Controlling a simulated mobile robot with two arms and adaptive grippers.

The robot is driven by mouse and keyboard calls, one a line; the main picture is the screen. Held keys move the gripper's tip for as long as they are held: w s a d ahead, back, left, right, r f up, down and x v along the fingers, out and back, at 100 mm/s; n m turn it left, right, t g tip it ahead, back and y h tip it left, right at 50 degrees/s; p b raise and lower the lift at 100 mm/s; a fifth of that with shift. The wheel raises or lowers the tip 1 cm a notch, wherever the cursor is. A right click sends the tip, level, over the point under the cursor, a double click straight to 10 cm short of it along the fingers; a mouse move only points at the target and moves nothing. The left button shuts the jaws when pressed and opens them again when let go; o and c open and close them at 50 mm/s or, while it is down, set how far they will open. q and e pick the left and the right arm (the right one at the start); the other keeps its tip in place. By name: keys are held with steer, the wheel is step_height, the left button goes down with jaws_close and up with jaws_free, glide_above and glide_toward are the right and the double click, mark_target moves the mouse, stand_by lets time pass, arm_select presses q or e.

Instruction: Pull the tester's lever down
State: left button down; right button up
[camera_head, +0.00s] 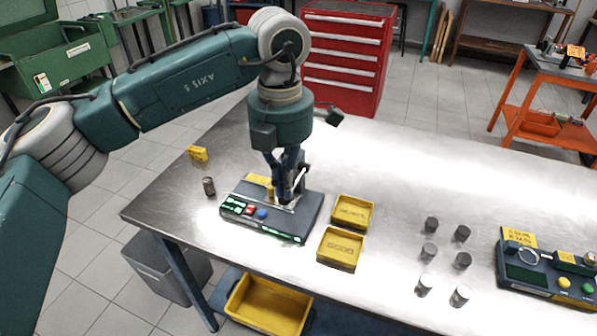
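The tester (311,214) is a dark blue-grey box on the steel table, left of the two yellow trays. Its front carries a green-lit display, a red button and a blue button. My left gripper (286,192) points down right over the tester's top, its fingers close together. A thin bright metal piece (301,177) beside the fingers may be the lever; the fingers hide most of this area, so I cannot tell its angle or whether it is gripped. A small brass-coloured part shows just left of the fingers. My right gripper is not in view.
Two yellow trays (351,227) stand right of the tester. Several dark and metallic cylinders (429,252) stand farther right, before another device (545,277) with buttons. A small dark cylinder (209,186) and a yellow sign (197,153) are at the left. The table's back is clear.

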arm_select(q)
steer(key=shift+s+f+b, duration=0.1)
steer(key=shift+f+b, duration=0.5)
steer(key=shift+f, duration=0.25)
steer(key=shift+f+b, duration=0.6)
steer(key=shift+f, duration=0.05)
steer(key=shift+r, duration=0.1)
steer(key=shift+w+d+r+p, duration=0.15)
steer(key=shift+r+p, duration=1.45)
steer(key=shift+r, duration=0.9)
steer(key=shift+w+a+r+p, duration=0.15)
steer(key=shift+r+p, duration=1.45)
steer(key=shift+r, duration=0.9)
steer(key=shift+d, duration=0.1)
steer(key=shift+f, duration=0.15)
